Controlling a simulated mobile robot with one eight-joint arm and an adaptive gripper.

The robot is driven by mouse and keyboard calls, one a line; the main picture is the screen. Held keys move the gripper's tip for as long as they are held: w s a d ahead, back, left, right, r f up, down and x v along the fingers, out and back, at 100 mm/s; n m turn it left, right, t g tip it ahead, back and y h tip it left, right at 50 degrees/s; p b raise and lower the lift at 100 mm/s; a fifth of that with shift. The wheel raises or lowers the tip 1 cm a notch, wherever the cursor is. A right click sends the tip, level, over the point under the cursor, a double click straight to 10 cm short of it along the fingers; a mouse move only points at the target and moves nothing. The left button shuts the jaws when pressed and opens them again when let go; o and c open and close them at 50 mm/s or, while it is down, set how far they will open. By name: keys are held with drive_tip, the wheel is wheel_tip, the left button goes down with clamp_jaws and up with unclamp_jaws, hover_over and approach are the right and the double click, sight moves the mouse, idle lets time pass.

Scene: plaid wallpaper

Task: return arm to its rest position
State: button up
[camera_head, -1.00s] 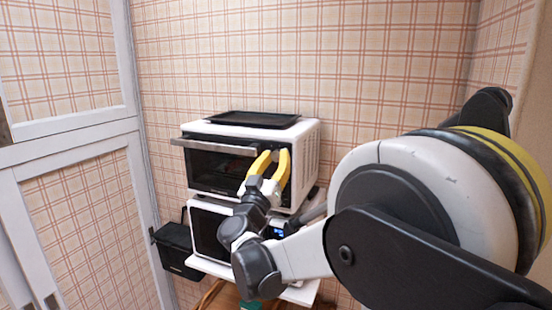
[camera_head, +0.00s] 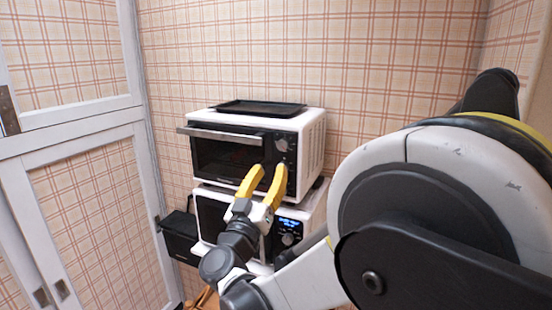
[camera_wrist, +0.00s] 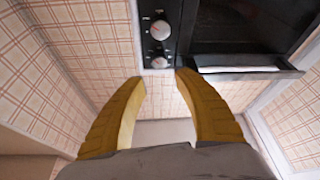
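My gripper (camera_head: 264,181) has two yellow fingers that stand apart with nothing between them. In the head view it shows in front of the right part of the white toaster oven (camera_head: 314,150) and above the lower microwave (camera_head: 315,213). In the wrist view the open fingers (camera_wrist: 160,79) point toward the oven's knob panel (camera_wrist: 161,45), with a gap of wall between the tips. My arm reaches in from the right side of the head view and hides part of the microwave and what is below it.
A black tray (camera_head: 258,108) lies on top of the oven. The oven's door handle (camera_head: 222,133) sticks out at the front. A black box (camera_head: 180,238) is left of the microwave. A white-framed door or cabinet (camera_head: 85,130) stands at the left.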

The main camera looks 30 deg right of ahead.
drive_tip(key=shift+v, duration=0.9)
drive_tip(key=s+d+f+n+g+y+b, duration=0.1)
drive_tip(key=s+d+f+g+y+b, duration=0.25)
drive_tip(key=f, duration=0.65)
drive_tip(key=s+f+n+g+y+b, duration=0.2)
drive_tip(key=s+f+g+y+b, duration=0.15)
drive_tip(key=s+f, duration=0.55)
drive_tip(key=s+a+f+n+y+b, duration=0.2)
drive_tip(key=s+a+f+y, duration=0.1)
drive_tip(key=a+f, duration=0.3)
drive_tip(key=s+a+f+n+g+y+b, duration=0.1)
drive_tip(key=s+a+f+n+y+b, duration=0.1)
drive_tip(key=a+f+y, duration=0.4)
drive_tip(key=shift+s+a+b, duration=0.75)
drive_tip(key=shift+s, duration=0.45)
drive_tip(key=shift+f, duration=0.15)
